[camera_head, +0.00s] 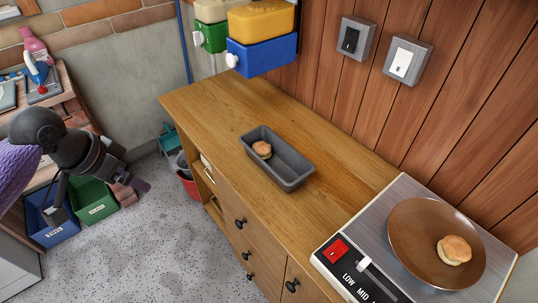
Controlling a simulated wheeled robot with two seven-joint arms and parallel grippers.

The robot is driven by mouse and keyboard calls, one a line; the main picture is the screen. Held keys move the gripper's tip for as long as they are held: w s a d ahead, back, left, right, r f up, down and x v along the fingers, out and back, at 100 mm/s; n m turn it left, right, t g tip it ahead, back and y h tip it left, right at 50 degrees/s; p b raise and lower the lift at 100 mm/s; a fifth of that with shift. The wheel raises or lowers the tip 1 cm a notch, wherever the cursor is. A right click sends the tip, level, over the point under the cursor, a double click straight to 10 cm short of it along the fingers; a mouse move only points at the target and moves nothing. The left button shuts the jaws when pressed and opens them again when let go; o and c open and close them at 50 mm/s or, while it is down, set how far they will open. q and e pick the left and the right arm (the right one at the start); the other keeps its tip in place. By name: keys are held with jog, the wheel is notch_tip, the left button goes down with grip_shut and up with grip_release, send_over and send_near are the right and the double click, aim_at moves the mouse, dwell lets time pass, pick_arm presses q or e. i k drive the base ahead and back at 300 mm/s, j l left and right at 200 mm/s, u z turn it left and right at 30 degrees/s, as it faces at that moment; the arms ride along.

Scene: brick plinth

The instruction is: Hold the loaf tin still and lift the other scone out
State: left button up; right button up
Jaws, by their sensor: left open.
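A dark grey loaf tin (298,182) stands on the wooden cabinet top. One scone (262,149) lies inside the tin, towards its far left end. Another scone (454,250) lies on a brown plate (410,226) at the right. My left gripper (97,200) is at the left, over the floor, well apart from the tin. It is open and empty, fingers pointing down. My right gripper does not show.
The plate sits on a silver appliance (404,187) with a red switch (336,250). The wooden cabinet top (205,97) is clear around the tin. Blue and yellow containers (262,55) hang above its far end. Wall switches (407,60) are on the plank wall. Blue and green bins (95,203) stand at left.

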aim_at(263, 149)
jog(key=i+j+z, duration=0.25)
jog(key=j+z, duration=0.2)
jog(key=i+j+z, duration=0.15)
jog(key=j+z, duration=0.25)
jog(key=i+j+z, duration=0.1)
jog(key=j+z, duration=0.8)
jog(key=j, duration=0.15)
jog(key=k+j+z, duration=0.1)
jog(key=j+z, duration=0.35)
